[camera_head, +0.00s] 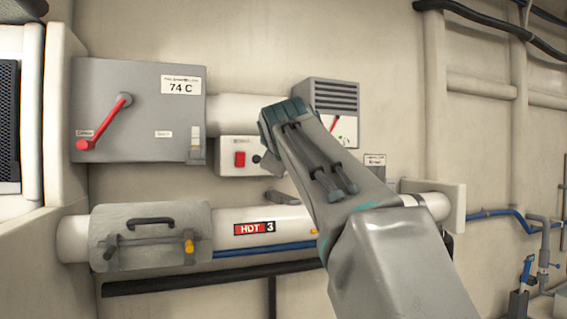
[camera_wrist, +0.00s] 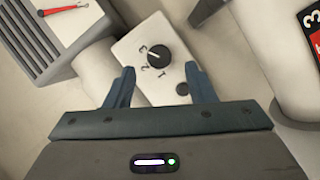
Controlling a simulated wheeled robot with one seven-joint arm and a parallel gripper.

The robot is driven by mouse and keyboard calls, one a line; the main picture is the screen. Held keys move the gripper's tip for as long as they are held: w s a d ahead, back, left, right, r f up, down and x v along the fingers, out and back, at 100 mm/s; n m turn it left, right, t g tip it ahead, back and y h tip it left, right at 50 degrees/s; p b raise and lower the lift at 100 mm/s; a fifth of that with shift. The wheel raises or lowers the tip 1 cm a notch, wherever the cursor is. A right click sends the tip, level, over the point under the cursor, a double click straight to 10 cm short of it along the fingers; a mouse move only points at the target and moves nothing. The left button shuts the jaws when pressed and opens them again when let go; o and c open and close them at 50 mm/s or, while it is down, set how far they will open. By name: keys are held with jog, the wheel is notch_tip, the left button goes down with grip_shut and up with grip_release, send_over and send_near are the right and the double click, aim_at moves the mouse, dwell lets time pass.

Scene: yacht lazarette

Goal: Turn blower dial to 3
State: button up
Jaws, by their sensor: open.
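The blower dial (camera_wrist: 158,55) is a black round knob with a pale pointer line on a white panel (camera_wrist: 133,45), with numerals 1, 2 and 3 printed beside it. The pointer faces the numerals, but I cannot tell exactly which one. My gripper (camera_wrist: 160,69) is open and empty, its blue fingers on either side of the dial in the wrist view; no contact is visible. In the head view my gripper (camera_head: 272,125) is in front of the white panel (camera_head: 231,144), and my arm hides the dial there.
A red switch (camera_head: 240,159) sits on the panel's left part. A grey box with a red lever (camera_head: 104,123) is to the left. A louvred gauge box (camera_head: 333,95) is to the right. A pale pipe marked HOT 3 (camera_head: 285,217) runs below.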

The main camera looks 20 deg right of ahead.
jog(key=b+v, duration=0.1)
jog(key=v, duration=0.8)
jog(key=shift+s, duration=0.15)
jog(key=s+a+f+m+g+y, duration=0.1)
jog(key=a+f+m+g+y, duration=0.15)
jog(key=f, duration=1.15)
jog(key=s+a+f+m+g+y, duration=0.1)
jog(key=s+f+g, duration=0.15)
jog(key=f, duration=1.05)
jog(key=s+a+f+m+g, duration=0.1)
jog(key=s+f+g, duration=0.1)
jog(key=s+f, duration=0.3)
jog(key=s+a+f+m+g+y, duration=0.1)
jog(key=s+f, duration=0.4)
jog(key=f, duration=0.7)
jog(key=s+a+f+m+g+y, duration=0.1)
jog(key=s+f+m+g, duration=0.2)
jog(key=f, duration=0.5)
jog(key=shift+s+a+f+g, duration=0.3)
jog(key=shift+s+g, duration=0.2)
jog(key=shift+s, duration=0.65)
jog(key=shift+d, duration=0.1)
